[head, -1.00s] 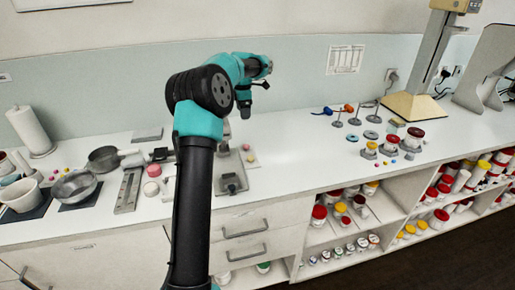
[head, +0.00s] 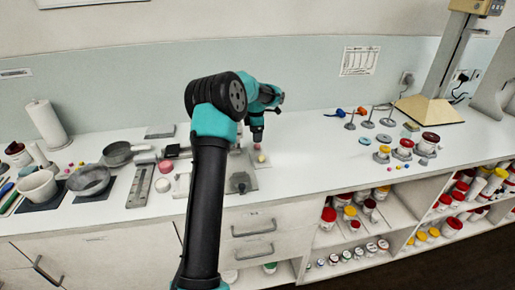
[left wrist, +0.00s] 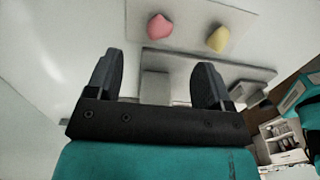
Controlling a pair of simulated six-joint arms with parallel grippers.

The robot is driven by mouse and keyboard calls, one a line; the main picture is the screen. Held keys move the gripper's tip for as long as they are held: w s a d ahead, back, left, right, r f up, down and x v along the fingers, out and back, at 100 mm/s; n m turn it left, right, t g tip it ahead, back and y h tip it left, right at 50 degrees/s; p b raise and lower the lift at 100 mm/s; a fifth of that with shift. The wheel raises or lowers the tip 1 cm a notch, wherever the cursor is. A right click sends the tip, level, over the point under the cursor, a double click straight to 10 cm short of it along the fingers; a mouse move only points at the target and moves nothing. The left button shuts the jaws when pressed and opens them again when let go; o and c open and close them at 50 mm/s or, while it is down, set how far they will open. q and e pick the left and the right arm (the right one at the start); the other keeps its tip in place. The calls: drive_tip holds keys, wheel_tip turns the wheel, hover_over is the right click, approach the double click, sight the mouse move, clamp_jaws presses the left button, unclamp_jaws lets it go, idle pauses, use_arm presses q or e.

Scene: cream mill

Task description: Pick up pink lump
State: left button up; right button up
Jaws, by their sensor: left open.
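The pink lump (left wrist: 159,27) lies on a pale plate (left wrist: 190,12) in the left wrist view, beyond my open left gripper (left wrist: 160,72). A yellow lump (left wrist: 218,39) lies to its right on the same plate. In the head view the pink lump (head: 257,146) is small and sits just below the tip of my left gripper (head: 258,137), with the yellow lump (head: 261,158) a little nearer the front. The gripper points down and holds nothing. My right gripper is not in view.
A grey device (head: 240,183) stands in front of the lumps. Pans, a white bowl (head: 38,187) and a paper roll (head: 45,123) are at the left. Several jars (head: 402,149) and small stands are at the right. The counter (head: 310,165) between is clear.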

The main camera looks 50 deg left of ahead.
sight(257, 147)
use_arm(q)
drive_tip(key=shift+f, duration=0.6)
drive_tip(key=shift+f, duration=0.1)
drive_tip(key=shift+a+f, duration=0.1)
drive_tip(key=shift+f, duration=2.4)
drive_tip(key=shift+c, duration=0.4)
drive_tip(key=c, duration=0.9)
